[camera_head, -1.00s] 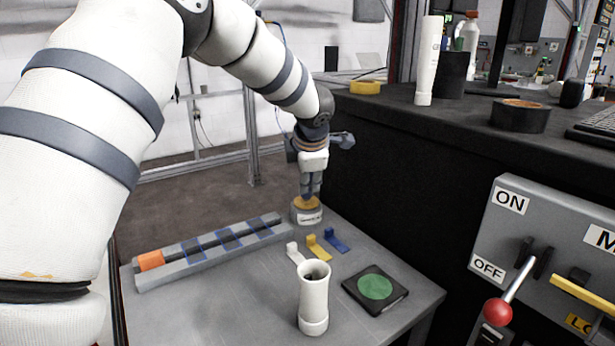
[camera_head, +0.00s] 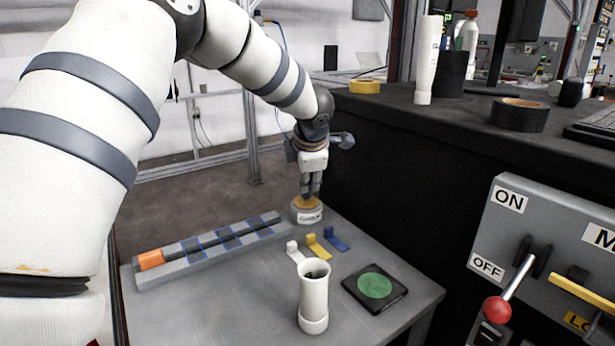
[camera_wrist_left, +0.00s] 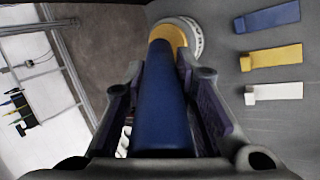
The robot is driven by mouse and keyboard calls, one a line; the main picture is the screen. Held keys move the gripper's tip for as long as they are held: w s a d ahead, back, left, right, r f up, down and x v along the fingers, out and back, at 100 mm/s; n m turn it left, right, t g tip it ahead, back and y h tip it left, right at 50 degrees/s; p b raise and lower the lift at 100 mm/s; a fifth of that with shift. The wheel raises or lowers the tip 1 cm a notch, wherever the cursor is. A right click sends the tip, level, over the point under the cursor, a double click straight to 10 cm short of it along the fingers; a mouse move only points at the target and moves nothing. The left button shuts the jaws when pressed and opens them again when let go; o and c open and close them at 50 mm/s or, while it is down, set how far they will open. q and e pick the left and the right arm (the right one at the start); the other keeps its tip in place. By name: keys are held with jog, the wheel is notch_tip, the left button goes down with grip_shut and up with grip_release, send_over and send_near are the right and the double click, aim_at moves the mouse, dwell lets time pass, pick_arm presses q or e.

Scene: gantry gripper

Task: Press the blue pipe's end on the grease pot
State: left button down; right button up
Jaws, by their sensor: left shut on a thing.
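My left gripper (camera_head: 310,188) is just above the grease pot (camera_head: 307,217), a round pale pot with yellow-orange grease on top, at the table's far edge. In the left wrist view the gripper is shut on the blue pipe (camera_wrist_left: 163,105), with a finger along each side. The pipe points away from the gripper, and its far end overlaps the yellow top of the pot (camera_wrist_left: 196,38). I cannot tell for certain whether the end touches the grease. In the head view the pipe is mostly hidden by the fingers. My right gripper is out of view.
A long grey block (camera_head: 213,249) with an orange-ended dark bar lies at left on the table. White, yellow (camera_head: 319,247) and blue hooks lie near the pot. A white cup (camera_head: 313,296) and a green-disc pad (camera_head: 375,287) stand in front. A switch panel (camera_head: 550,245) is at right.

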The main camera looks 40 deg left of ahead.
pick_arm(q)
jog(key=shift+f, duration=0.1)
dwell(0.4)
jog(key=shift+r, duration=3.55)
jog(key=shift+f, duration=2.8)
